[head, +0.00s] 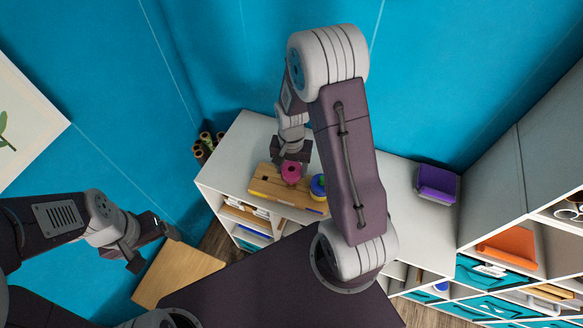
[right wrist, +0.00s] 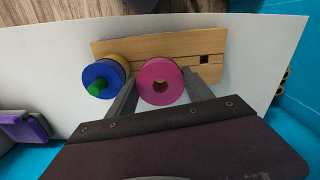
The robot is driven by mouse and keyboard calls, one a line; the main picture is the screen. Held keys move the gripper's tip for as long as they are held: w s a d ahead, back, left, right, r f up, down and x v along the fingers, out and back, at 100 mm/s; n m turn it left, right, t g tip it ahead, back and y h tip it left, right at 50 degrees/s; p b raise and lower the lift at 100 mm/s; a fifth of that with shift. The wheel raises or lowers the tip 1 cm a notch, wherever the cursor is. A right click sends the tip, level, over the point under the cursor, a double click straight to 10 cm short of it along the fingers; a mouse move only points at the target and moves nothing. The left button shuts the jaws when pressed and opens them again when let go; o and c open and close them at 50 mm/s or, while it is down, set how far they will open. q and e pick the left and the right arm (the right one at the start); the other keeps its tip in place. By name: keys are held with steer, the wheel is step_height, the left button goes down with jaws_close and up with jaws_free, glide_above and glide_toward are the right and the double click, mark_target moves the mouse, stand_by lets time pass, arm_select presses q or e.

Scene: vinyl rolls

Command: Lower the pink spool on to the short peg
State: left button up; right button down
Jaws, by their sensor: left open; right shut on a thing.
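The pink spool (head: 291,173) is held in my right gripper (head: 291,152) over the wooden board (head: 262,187). In the right wrist view the pink spool (right wrist: 148,92) sits between the two fingers of my right gripper (right wrist: 161,78), its round face and central hole toward the camera. I cannot make out the short peg; the spool may hide it. I cannot tell how far the spool is above the board. Blue and yellow spools (head: 318,186) are stacked around a green-tipped peg (right wrist: 97,88) beside the pink one. My left gripper (head: 152,250) is open and empty, away from the board.
The board lies on a white shelf top (head: 238,150). It has a dark square mark (right wrist: 204,60) near one end. A purple box (head: 437,183) stands farther right on the shelf. Several rolls (head: 207,145) stand beyond the left end. A wooden surface (head: 175,272) lies below my left gripper.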

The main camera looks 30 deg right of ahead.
steer(key=shift+f, duration=0.1)
steer(key=shift+f, duration=0.25)
steer(key=shift+f+b, duration=0.15)
steer(key=shift+b, duration=0.2)
steer(key=shift+f+b, duration=0.5)
steer(key=shift+f, duration=0.2)
steer(key=shift+f, duration=0.1)
steer(key=shift+f+b, duration=0.7)
steer(key=shift+f, duration=0.1)
steer(key=shift+r, duration=0.1)
steer(key=shift+r+p, duration=1.9)
steer(key=shift+r, duration=0.1)
